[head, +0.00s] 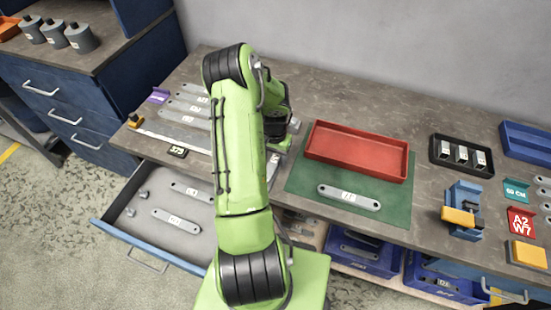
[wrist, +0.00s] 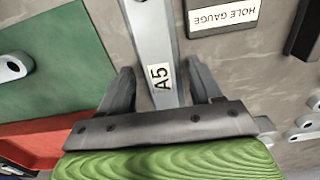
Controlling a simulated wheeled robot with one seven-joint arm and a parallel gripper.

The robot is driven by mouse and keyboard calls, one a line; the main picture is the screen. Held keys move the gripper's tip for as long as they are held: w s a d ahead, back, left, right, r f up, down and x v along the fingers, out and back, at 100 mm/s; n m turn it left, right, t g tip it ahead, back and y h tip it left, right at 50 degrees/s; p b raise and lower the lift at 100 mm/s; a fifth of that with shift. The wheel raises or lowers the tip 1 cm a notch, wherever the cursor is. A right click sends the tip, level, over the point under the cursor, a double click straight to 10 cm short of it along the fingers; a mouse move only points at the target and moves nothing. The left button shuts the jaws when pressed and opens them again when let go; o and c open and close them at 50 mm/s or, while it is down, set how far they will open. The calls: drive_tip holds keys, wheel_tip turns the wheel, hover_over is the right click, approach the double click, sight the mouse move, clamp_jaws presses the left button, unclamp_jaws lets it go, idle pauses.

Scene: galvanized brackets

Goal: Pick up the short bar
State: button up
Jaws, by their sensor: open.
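My gripper (wrist: 160,68) is open in the wrist view, one finger on each side of a grey metal bar labelled A5 (wrist: 150,35). The bar runs between the fingers and out of the top of the view, so its full length is hidden. I cannot tell whether the fingers touch it. In the head view my arm hides the gripper and most of that spot. Other bars show there: one on the green mat (head: 349,197), several at the left of the bench (head: 190,107), and two in the open drawer (head: 176,221). Which one is the short bar is unclear.
A red tray (head: 356,174) stands on the green mat (head: 306,178), right of my arm. A hole gauge label (wrist: 223,15) lies near the A5 bar. A black holder (head: 461,171) and a blue fixture (head: 466,192) stand at right. The blue drawer (head: 122,237) sticks out.

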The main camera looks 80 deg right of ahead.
sight(275, 159)
clamp_jaws()
idle(0.3)
drive_tip(key=shift+r, duration=0.1)
wheel_tip(275, 159, up, 10)
idle(0.3)
